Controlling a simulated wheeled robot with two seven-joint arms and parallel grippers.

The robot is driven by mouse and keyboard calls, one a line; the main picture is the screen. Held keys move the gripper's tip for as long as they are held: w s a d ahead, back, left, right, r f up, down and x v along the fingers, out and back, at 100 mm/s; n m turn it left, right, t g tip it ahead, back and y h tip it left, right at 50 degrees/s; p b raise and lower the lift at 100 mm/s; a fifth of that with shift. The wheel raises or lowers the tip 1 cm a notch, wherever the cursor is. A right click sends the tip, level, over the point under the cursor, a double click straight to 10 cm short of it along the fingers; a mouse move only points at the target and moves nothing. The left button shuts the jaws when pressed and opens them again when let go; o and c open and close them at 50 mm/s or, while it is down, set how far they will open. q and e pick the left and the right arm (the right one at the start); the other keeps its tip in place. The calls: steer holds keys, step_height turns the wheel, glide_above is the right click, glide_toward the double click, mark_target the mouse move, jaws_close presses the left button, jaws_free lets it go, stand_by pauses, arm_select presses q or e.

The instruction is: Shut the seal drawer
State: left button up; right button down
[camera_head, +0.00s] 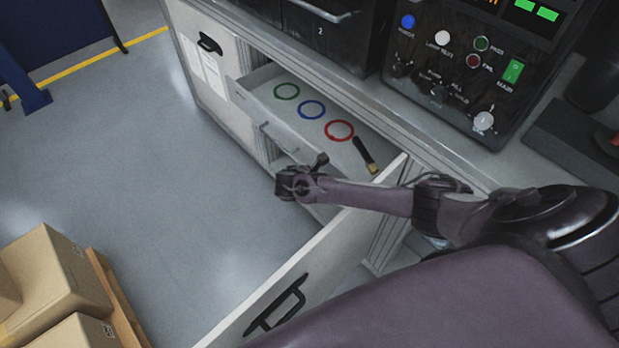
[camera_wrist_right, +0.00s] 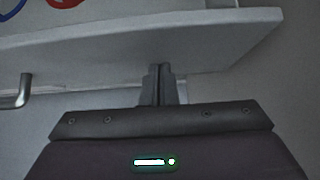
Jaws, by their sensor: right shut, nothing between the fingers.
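The seal drawer (camera_head: 262,113) stands pulled out of the bench cabinet. In it lie a green ring (camera_head: 287,91), a blue ring (camera_head: 312,109), a red ring (camera_head: 339,130) and a dark tool with a pale tip (camera_head: 366,155). My right gripper (camera_head: 305,172) is at the near end of the drawer front. In the right wrist view its fingers (camera_wrist_right: 160,83) are shut and empty, pointing at the drawer front (camera_wrist_right: 205,42); whether they touch it I cannot tell. The drawer's bar handle (camera_wrist_right: 21,92) is to their left. My left gripper is not in view.
An open cabinet door (camera_head: 318,272) with a black handle (camera_head: 277,304) stands out below my right arm. A control panel (camera_head: 466,66) is on the bench top. Cardboard boxes (camera_head: 50,280) sit on a pallet at lower left. The floor between is clear.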

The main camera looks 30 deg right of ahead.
steer(key=b, duration=0.3)
glide_above(363, 166)
steer(key=a, duration=0.2)
steer(key=shift+s+d+f, duration=0.1)
steer(key=shift+s+d, duration=0.05)
steer(key=shift+d, duration=0.05)
steer(key=shift+w+d, duration=0.2)
steer(key=shift+d, duration=0.7)
steer(key=shift+a, duration=0.1)
